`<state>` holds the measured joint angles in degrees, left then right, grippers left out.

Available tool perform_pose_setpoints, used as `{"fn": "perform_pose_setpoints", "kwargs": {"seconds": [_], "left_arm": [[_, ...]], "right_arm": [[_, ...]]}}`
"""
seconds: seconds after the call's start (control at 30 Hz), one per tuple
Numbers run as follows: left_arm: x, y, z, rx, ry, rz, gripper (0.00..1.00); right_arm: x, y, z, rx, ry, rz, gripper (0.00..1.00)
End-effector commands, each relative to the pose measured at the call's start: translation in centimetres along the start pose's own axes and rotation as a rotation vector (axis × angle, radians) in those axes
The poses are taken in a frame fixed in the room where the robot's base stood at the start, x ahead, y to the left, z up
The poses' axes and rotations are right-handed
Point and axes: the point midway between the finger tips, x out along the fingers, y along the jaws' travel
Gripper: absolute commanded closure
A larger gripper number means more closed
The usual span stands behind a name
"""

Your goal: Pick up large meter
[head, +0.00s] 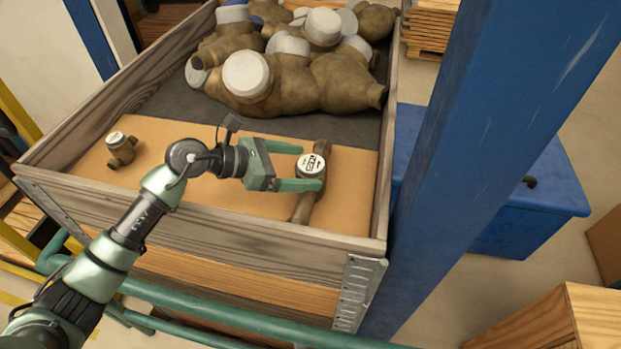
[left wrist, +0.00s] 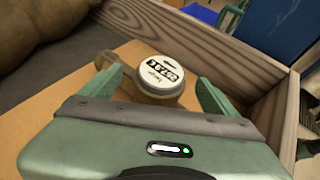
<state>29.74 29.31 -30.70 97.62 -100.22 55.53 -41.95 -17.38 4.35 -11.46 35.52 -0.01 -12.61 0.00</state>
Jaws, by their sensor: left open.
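A brass meter with a white round dial (head: 311,166) lies on the tan board in the wooden crate, near its front right. Its long pipe body runs front to back. My left gripper (head: 310,168) is open, with its fingers at the meter's dial, one on the far side and one on the near side. In the left wrist view the meter (left wrist: 160,77) shows between and beyond the two open fingers (left wrist: 160,85). Whether the fingers touch it I cannot tell. A smaller brass meter (head: 121,149) stands at the crate's left. My right gripper is not in view.
The wooden crate's wall (head: 200,225) stands along the front. Large brass meters with grey caps (head: 290,82) are piled at the back of the crate. A blue post (head: 470,130) rises close to the right, with a blue bin (head: 530,200) behind it.

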Motion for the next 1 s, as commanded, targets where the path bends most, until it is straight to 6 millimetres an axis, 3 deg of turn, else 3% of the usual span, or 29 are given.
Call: {"fn": "perform_pose_setpoints", "kwargs": {"seconds": [0.17,0.5,0.77,1.0], "left_arm": [[1.1,-0.1,0.0,-0.003,0.001,-0.002,0.10],[5.5,-0.1,0.1,-0.003,0.001,-0.002,0.10],[5.8,0.0,-0.1,0.000,0.002,0.000,0.10],[5.8,0.0,-0.1,-0.001,0.002,0.000,0.74]], "right_arm": [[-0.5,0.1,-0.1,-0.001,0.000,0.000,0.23],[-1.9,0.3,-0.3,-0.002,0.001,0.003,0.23],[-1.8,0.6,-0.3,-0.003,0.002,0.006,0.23],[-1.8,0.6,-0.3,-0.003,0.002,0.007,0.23]]}}
